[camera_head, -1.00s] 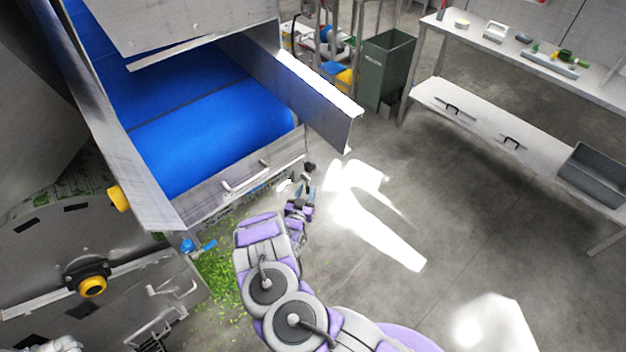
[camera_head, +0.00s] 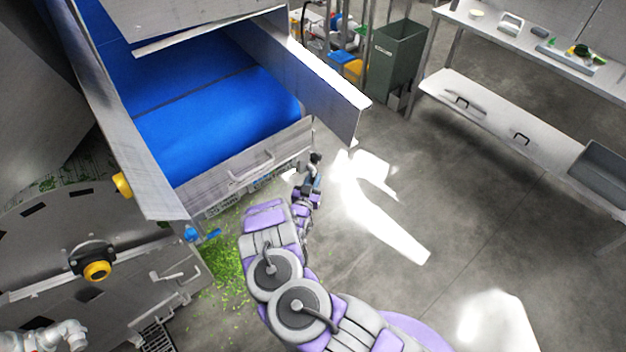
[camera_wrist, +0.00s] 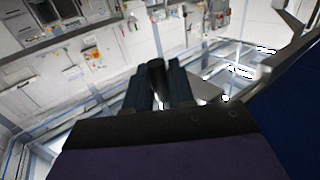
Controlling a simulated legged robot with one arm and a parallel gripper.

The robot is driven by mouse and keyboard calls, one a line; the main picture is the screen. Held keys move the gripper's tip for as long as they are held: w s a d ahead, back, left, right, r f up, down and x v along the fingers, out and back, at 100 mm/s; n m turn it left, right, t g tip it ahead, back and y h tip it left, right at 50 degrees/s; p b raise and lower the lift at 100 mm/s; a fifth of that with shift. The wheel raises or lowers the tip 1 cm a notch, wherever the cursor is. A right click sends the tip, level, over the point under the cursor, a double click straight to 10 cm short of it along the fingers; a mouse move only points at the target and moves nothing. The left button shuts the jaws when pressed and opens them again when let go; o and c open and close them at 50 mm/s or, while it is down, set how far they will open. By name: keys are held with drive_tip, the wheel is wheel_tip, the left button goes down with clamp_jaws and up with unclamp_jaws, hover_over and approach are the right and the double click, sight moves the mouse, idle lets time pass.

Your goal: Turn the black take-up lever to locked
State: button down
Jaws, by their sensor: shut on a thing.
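The black take-up lever (camera_head: 316,157) shows at the lower right corner of the conveyor with the blue belt (camera_head: 215,122). My gripper (camera_head: 312,178) is at the lever, beside the conveyor's end. In the wrist view the dark fingers of my gripper (camera_wrist: 161,88) are shut on the black lever (camera_wrist: 157,72), which stands between them. The lever's pivot and any lock marking are hidden or too small to make out.
A metal end plate with a handle (camera_head: 252,166) and a steel side panel (camera_head: 335,100) are close to my arm. Green scraps (camera_head: 232,255) lie on the floor below. A green bin (camera_head: 397,55) and a steel bench (camera_head: 530,115) stand farther off. Floor to the right is clear.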

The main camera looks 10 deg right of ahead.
drive_tip(key=shift+a+r, duration=0.1)
drive_tip(key=shift+a, duration=0.1)
idle(0.4)
drive_tip(key=shift+s+a+r+m+g+y+p, duration=0.35)
drive_tip(key=shift+a+m+g+y, duration=0.3)
drive_tip(key=shift+g+y, duration=0.4)
drive_tip(key=shift+s+a+r+m+g+y+p, duration=0.3)
drive_tip(key=shift+a+m+g+y+p, duration=0.1)
drive_tip(key=shift+m+g+y, duration=0.5)
drive_tip(key=shift+s+a+r+m+g+y+p, duration=0.3)
drive_tip(key=shift+a+m+g+y, duration=0.3)
drive_tip(key=shift+g+y, duration=0.5)
drive_tip(key=c, duration=1.2)
unclamp_jaws()
drive_tip(key=shift+w, duration=0.15)
drive_tip(key=shift+o, duration=0.2)
drive_tip(key=shift+d, duration=0.1)
